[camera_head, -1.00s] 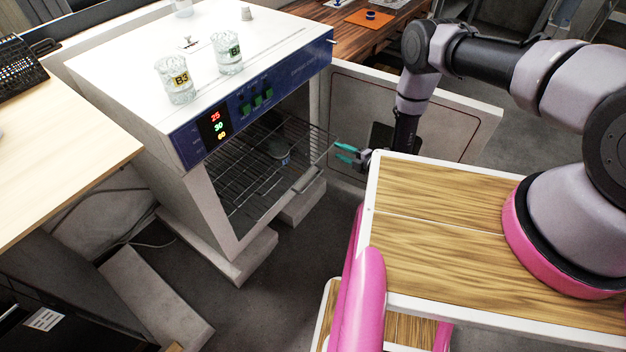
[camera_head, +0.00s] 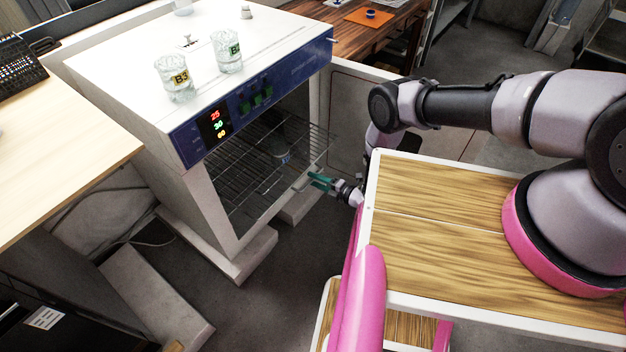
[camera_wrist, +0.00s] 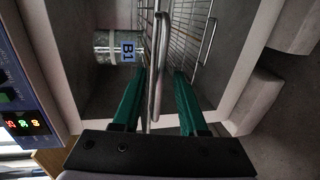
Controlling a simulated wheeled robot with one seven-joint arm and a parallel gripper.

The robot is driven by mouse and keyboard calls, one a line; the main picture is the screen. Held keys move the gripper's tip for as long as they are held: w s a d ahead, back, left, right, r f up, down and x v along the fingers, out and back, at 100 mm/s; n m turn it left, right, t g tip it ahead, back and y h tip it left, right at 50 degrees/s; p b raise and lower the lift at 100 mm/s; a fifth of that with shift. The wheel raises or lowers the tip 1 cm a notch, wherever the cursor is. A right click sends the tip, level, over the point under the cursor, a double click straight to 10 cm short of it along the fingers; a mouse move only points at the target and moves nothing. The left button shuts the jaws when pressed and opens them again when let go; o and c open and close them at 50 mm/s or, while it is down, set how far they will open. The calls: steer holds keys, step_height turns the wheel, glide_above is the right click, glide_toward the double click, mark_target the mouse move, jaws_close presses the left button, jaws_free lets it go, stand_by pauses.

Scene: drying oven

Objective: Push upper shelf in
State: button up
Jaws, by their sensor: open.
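The upper shelf (camera_head: 240,160) is a wire rack in the open white oven (camera_head: 215,200); its front edge shows at the oven's mouth. A glass beaker labelled B1 (camera_wrist: 118,47) stands on it, and it shows dark inside the oven in the head view (camera_head: 281,148). My gripper (camera_head: 321,182) has teal fingers and is open just in front of the shelf's front edge. In the wrist view, the shelf's metal front bar (camera_wrist: 157,65) runs between the open fingers (camera_wrist: 163,98). I cannot tell whether they touch it.
A lower wire rack (camera_wrist: 205,45) lies beneath the upper one. Beakers B3 (camera_head: 178,80) and B2 (camera_head: 228,52) stand on the oven top. The open oven door (camera_head: 350,110) is behind my arm. A wooden table (camera_head: 60,140) stands at left.

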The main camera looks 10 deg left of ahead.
steer(key=shift+w+a+f, duration=0.1)
steer(key=shift+w+a, duration=0.1)
steer(key=shift+a, duration=0.4)
jaws_close()
stand_by(1.1)
